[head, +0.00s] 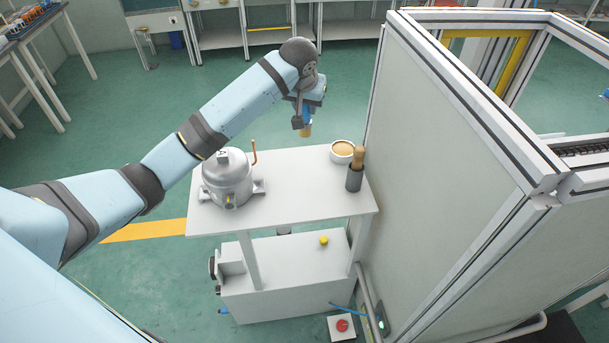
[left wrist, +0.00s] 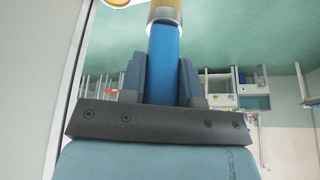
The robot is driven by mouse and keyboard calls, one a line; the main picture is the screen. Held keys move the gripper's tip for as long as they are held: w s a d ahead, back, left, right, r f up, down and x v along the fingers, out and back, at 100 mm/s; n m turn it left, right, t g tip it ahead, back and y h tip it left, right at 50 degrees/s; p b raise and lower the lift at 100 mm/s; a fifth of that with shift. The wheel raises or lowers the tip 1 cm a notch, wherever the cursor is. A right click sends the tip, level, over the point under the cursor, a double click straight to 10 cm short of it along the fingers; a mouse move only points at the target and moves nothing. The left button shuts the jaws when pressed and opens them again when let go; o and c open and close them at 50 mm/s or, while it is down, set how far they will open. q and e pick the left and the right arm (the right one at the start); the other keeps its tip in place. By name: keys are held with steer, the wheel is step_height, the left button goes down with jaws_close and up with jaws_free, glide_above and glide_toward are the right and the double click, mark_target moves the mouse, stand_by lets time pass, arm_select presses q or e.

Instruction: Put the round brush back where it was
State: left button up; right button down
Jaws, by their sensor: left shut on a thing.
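The round brush has a blue handle (left wrist: 163,75) and a pale metal and tan end, which shows in the head view (head: 305,131) pointing down. My left gripper (head: 304,113) is shut on the blue handle and holds the brush in the air above the back edge of the white table (head: 290,220). In the left wrist view, the two dark fingers (left wrist: 162,68) lie on either side of the handle. A dark grey cup (head: 355,181) stands at the table's right side with a wooden-handled tool (head: 359,157) in it. My right gripper is not in view.
A white bowl (head: 333,157) with tan contents stands behind the cup, to the right of the held brush. A grey metal compressor (head: 227,180) with a copper pipe stands at the table's left. A tall panelled enclosure (head: 450,190) rises close on the right. The table's middle is clear.

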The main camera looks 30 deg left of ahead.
mark_target(305, 133)
arm_select(q)
steer(key=w+a+r+b, duration=0.2)
steer(key=w+r, duration=0.1)
steer(key=r, duration=0.1)
steer(key=shift+n, duration=0.4)
steer(key=f, duration=0.9)
steer(key=f+p, duration=0.1)
steer(key=f, duration=0.9)
steer(key=shift+w+a+f, duration=0.1)
steer(key=shift+w+f, duration=0.1)
steer(key=o, duration=1)
steer(key=shift+f, duration=0.15)
steer(key=v, duration=1.2)
